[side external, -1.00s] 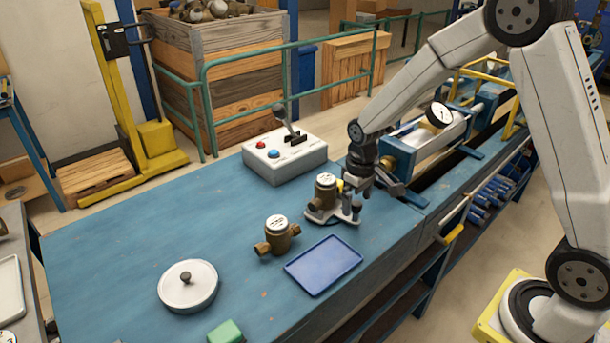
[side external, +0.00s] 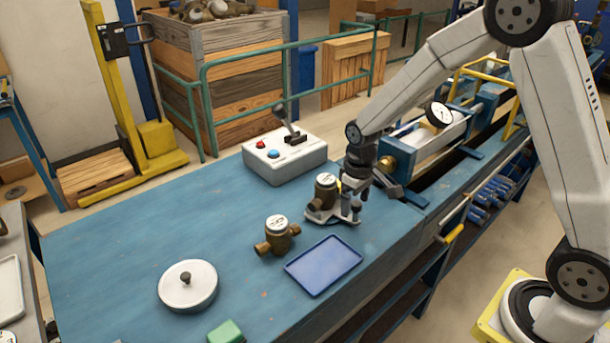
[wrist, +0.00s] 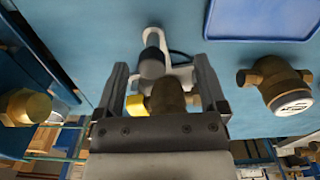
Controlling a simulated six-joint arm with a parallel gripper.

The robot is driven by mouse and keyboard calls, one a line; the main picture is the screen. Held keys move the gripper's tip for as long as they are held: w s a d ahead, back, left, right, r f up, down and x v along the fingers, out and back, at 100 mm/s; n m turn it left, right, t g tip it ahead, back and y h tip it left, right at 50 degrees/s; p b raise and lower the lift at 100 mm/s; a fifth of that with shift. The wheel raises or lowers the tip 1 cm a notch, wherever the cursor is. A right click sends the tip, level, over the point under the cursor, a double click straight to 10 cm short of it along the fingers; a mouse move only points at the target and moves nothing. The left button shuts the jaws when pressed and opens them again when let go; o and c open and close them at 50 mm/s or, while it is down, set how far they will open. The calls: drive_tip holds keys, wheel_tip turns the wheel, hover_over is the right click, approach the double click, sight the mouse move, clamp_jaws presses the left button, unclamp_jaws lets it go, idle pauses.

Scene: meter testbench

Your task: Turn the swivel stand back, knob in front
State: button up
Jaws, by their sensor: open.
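The swivel stand (side external: 322,217) is a light grey plate on the blue bench, carrying a brass meter (side external: 325,190) with a white dial. Its dark grey knob (wrist: 152,66) stands at the stand's right end in the side view. My gripper (side external: 357,196) points down over that end, fingers apart. In the wrist view my gripper (wrist: 161,66) has one finger on each side of the knob, with gaps on both sides. The brass meter body (wrist: 167,97) shows behind the knob, partly hidden by the gripper, next to a yellow part (wrist: 137,105).
A second brass meter (side external: 277,237) stands left of the stand. A blue tray (side external: 323,265) lies in front. A control box (side external: 285,158) with a lever stands behind. A lidded white dish (side external: 188,286) and green block (side external: 226,332) are farther left. The test bench (side external: 430,145) is at right.

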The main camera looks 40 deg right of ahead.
drive_tip(key=shift+a, duration=0.55)
idle(0.5)
drive_tip(key=shift+o, duration=0.3)
drive_tip(key=shift+o, duration=0.3)
drive_tip(key=shift+r, duration=0.2)
drive_tip(key=shift+r, duration=2.55)
drive_tip(key=shift+s, duration=0.15)
